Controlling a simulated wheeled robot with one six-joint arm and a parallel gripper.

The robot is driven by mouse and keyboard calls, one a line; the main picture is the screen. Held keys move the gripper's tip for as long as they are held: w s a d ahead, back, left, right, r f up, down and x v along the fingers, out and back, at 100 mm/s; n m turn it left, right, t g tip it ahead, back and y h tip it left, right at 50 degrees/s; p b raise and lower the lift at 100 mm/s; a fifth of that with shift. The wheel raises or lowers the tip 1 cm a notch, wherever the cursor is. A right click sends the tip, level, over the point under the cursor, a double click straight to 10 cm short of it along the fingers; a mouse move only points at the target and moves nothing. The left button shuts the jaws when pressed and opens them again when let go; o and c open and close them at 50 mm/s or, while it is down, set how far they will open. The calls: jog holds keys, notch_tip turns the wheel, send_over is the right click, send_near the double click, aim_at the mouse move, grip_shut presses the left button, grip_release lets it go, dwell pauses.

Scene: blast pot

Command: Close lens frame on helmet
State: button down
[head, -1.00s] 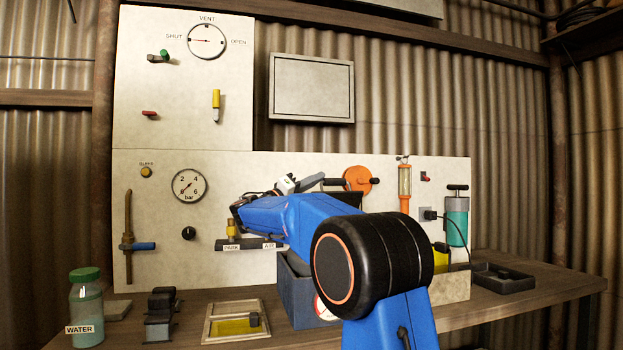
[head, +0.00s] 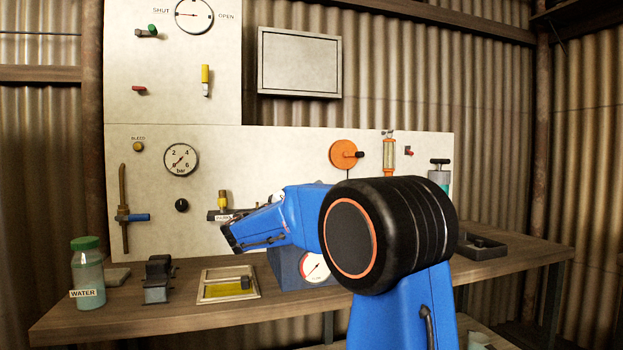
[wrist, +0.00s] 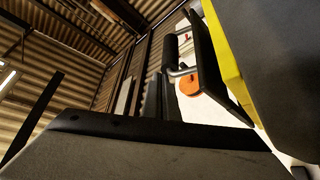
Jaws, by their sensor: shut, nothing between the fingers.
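In the wrist view, a yellow edge (wrist: 228,60) at the right looks like part of the helmet. A thin dark panel (wrist: 208,65) stands out beside it at an angle and seems to be the lens frame, apart from the yellow edge. My gripper (wrist: 165,92) shows as dark, narrow fingers above its grey body. It is shut and empty, left of the dark panel; contact cannot be told. In the head view, my blue arm hides the gripper and helmet.
An orange wheel (head: 344,155) is on the white wall panel (head: 270,160). A jar marked WATER (head: 88,275), a dark block (head: 158,280) and a tray with a yellow pane (head: 228,290) stand on the bench (head: 120,310). A gauge box (head: 290,268) is partly behind my arm.

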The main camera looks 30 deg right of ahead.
jog(key=shift+s+f, duration=0.25)
jog(key=shift+f, duration=0.4)
jog(key=shift+r, duration=0.15)
jog(key=w+a+f, duration=0.1)
jog(key=w+a, duration=0.1)
jog(key=a, duration=0.7)
jog(key=shift+w+f, duration=0.15)
jog(key=shift+w, duration=0.25)
